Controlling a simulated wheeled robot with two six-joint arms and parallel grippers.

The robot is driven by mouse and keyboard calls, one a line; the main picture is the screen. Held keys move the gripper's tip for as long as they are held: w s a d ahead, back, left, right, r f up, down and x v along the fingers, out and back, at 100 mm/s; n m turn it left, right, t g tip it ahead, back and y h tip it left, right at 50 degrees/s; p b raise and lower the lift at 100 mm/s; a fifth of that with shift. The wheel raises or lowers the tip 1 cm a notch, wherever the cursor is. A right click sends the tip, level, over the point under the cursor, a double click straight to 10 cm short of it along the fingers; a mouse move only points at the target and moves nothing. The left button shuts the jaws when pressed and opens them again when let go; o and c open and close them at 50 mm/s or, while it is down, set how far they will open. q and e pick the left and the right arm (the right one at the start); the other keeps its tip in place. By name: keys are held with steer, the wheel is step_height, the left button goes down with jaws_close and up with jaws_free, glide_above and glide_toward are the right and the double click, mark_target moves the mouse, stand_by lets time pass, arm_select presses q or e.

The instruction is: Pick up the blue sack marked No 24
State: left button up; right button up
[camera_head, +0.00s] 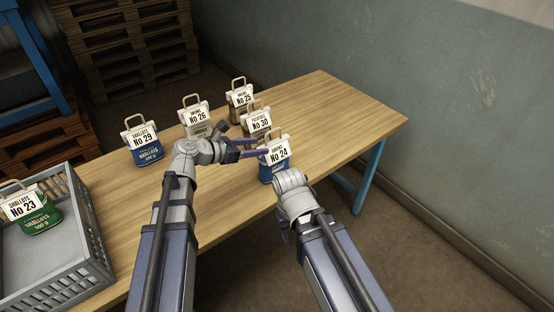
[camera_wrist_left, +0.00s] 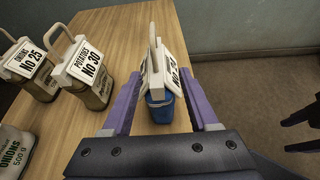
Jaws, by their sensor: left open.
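The blue sack marked No 24 (camera_head: 265,172) stands upright on the table, with a white header, a handle and a label. It also shows in the left wrist view (camera_wrist_left: 160,112), seen nearly edge-on. My left gripper (camera_head: 263,147) is open at the sack's header. In the left wrist view its two purple fingers (camera_wrist_left: 160,78) lie on either side of the sack, with gaps visible. My right arm ends just in front of the sack, and its jaws are not clear in the head view. Dark prongs at the right edge of the left wrist view may be my right gripper (camera_wrist_left: 300,134).
Sacks No 30 (camera_head: 257,122), No 25 (camera_head: 240,98), No 26 (camera_head: 196,116) and No 29 (camera_head: 147,154) stand on the wooden table (camera_head: 330,110). A grey crate (camera_head: 85,262) at left holds green sack No 23 (camera_head: 40,218). The table's far right end is clear.

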mark_target(267, 143)
arm_select(q)
steer(key=shift+b+x, duration=0.55)
steer(key=shift+x, duration=0.8)
steer(key=shift+w+b+x, duration=0.15)
steer(key=shift+b+x, duration=0.25)
steer(key=shift+x, duration=0.9)
steer(key=shift+w+b+x, duration=0.2)
steer(key=shift+b+x, duration=0.15)
steer(key=shift+x, duration=0.95)
steer(key=shift+a+r, duration=0.15)
jaws_close()
